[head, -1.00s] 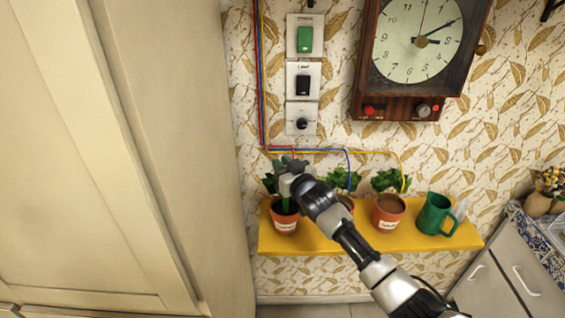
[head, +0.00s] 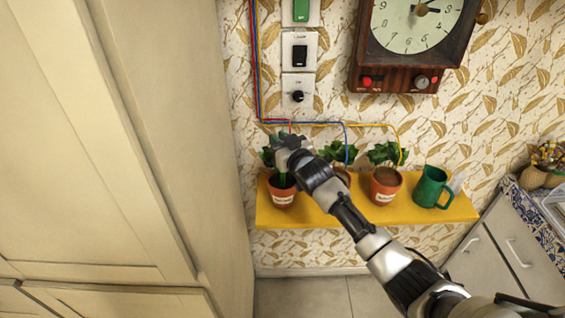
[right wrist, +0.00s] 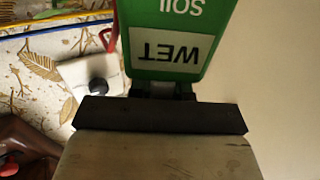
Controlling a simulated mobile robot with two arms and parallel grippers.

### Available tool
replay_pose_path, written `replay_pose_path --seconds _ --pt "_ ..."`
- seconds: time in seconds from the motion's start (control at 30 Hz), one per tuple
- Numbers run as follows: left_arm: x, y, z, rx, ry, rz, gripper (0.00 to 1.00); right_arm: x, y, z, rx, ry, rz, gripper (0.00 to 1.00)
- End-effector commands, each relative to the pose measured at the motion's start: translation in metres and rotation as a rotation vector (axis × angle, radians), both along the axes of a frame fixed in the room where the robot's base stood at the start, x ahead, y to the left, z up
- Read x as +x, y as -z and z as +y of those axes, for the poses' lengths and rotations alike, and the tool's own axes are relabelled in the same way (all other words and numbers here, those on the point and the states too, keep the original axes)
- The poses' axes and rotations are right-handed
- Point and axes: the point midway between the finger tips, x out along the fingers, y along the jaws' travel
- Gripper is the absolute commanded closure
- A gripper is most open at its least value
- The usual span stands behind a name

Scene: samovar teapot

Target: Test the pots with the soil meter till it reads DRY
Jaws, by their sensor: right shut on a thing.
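The green soil meter (right wrist: 175,25) fills the top of the right wrist view, its display upside down and reading WET. My right gripper (head: 288,146) is shut on it, above the left terracotta pot (head: 283,197) in the head view. The meter's tip is hidden, so I cannot tell how deep it is in the soil. The middle pot (head: 344,176) is partly behind my right arm. The right pot (head: 386,189) shows brown soil, with a leafy plant behind it. All three stand on the yellow shelf (head: 320,219). My left gripper is out of view.
A clock (head: 414,40) and switches (head: 299,55) are on the wall above, with coloured wires running down to the pots. A tall cream cabinet (head: 120,140) closes off the left side.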

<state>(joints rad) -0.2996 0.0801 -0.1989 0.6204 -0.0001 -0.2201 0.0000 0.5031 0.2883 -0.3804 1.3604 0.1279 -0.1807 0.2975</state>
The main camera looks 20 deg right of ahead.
Motion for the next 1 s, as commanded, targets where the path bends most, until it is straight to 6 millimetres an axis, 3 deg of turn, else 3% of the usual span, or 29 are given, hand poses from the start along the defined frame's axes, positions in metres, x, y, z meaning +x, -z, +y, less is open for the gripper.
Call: replay_pose_path --seconds 0.23,0.27,0.43,0.77,1.0 --pt "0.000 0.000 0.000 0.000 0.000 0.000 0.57 0.000 0.000 0.000 0.000 0.000 -0.001 1.00" --pt "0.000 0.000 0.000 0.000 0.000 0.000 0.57 0.000 0.000 0.000 0.000 0.000 -0.001 0.77" --pt "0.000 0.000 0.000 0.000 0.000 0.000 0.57 0.000 0.000 0.000 0.000 0.000 -0.001 0.52" --pt "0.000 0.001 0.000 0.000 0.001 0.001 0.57 -0.002 0.001 -0.001 0.000 0.000 0.000 0.52" --pt "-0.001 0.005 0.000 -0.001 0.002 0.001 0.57 -0.029 0.002 -0.008 -0.001 0.000 0.002 0.52"
